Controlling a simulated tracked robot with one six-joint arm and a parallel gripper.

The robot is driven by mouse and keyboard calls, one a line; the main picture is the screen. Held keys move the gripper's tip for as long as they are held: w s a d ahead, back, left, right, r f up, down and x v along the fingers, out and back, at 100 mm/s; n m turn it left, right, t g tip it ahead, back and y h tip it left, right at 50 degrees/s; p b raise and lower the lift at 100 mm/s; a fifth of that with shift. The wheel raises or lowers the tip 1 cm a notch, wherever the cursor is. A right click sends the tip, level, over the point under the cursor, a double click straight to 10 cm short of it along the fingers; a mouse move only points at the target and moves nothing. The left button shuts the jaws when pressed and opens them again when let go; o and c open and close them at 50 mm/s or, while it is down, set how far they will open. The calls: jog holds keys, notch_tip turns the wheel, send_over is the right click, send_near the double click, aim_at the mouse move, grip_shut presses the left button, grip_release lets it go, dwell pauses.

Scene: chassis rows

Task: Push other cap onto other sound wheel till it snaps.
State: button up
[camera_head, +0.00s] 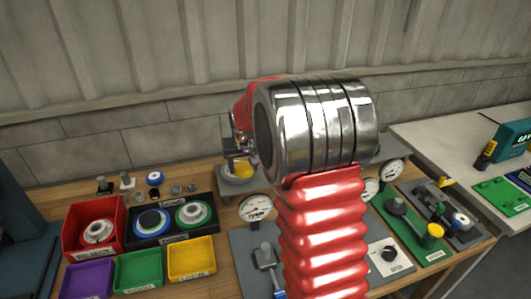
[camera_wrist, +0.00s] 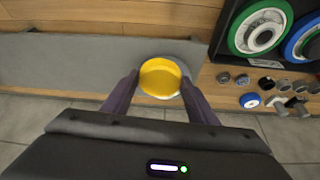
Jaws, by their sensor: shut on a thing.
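My gripper (camera_wrist: 160,82) is shut on a yellow cap (camera_wrist: 160,77), with one dark finger on each side of it. In the head view my gripper (camera_head: 240,150) is partly behind my own arm, with the yellow cap (camera_head: 246,170) low over a pale round piece on a grey stand (camera_head: 232,186). I cannot tell whether the cap touches what is under it. A green-rimmed wheel (camera_head: 194,215) and a blue-rimmed wheel (camera_head: 152,221) lie in a black tray (camera_head: 178,238). Both show at the upper right of the wrist view, green (camera_wrist: 236,42) and blue (camera_wrist: 291,50).
A red reject bin (camera_head: 92,256) holds a pale wheel (camera_head: 98,232). Purple (camera_head: 86,281), green (camera_head: 138,272) and yellow (camera_head: 191,260) bins stand in front. Small loose parts (camera_wrist: 285,85) lie near the tray. A dial gauge (camera_head: 256,208) stands right of the tray.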

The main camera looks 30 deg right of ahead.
jog(key=s+a+f+n, duration=0.2)
jog(key=a, duration=0.7)
jog(key=s+a+f+n+y, duration=0.1)
jog(key=s+a+f, duration=0.2)
jog(key=a, duration=0.6)
jog(key=shift+s+n, duration=0.35)
jog(key=shift+n, duration=0.05)
jog(key=shift+s, duration=0.1)
